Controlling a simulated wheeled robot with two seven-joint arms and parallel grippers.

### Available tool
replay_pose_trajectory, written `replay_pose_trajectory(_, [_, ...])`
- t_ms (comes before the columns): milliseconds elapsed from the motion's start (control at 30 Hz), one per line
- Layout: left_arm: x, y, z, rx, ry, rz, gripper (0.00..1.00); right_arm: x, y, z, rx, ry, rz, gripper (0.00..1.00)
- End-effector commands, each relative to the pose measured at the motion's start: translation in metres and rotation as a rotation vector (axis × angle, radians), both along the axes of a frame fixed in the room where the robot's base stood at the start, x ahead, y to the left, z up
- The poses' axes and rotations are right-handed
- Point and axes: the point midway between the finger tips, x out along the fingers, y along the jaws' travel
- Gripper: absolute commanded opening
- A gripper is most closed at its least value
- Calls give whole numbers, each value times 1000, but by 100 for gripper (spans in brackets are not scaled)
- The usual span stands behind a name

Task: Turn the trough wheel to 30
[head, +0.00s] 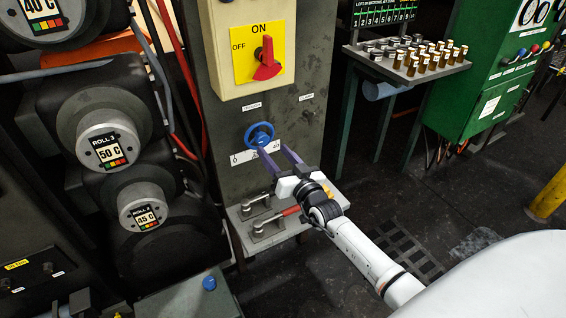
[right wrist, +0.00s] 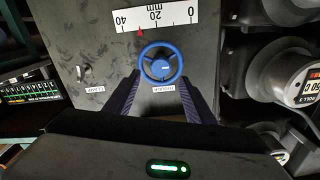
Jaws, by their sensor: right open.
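The blue trough wheel (head: 259,135) is on the front of the dark grey panel, under a small label. Below it is a white scale (head: 241,157) marked from 0 to 40. In the right wrist view the scale (right wrist: 172,15) is upside down, and its red pointer (right wrist: 140,33) stands about midway between 20 and 40. My right gripper (head: 273,150) is open, its purple fingers pointing at the wheel. In the right wrist view the fingertips are at either side of the wheel (right wrist: 161,64); I cannot tell whether they touch it. My left gripper is not in view.
A yellow switch plate with a red handle (head: 267,64) is above the wheel. A clamp knob (head: 308,116) is to its right. Rolls (head: 107,150) line the left. A shelf of small jars (head: 418,60) is at the right.

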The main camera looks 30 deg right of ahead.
Motion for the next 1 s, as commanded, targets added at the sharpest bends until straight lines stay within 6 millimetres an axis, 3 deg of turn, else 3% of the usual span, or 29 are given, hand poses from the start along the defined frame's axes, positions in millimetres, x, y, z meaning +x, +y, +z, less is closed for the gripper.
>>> replay_pose_trajectory(100, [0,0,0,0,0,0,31,-23,1,-1,-1,2,1,50])
replay_pose_trajectory(300, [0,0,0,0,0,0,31,-43,2,0,-1,0,0,50])
replay_pose_trajectory(900, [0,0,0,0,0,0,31,-46,3,0,3,0,0,50])
replay_pose_trajectory(1000, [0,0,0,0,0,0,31,-50,5,-2,87,-4,-1,50])
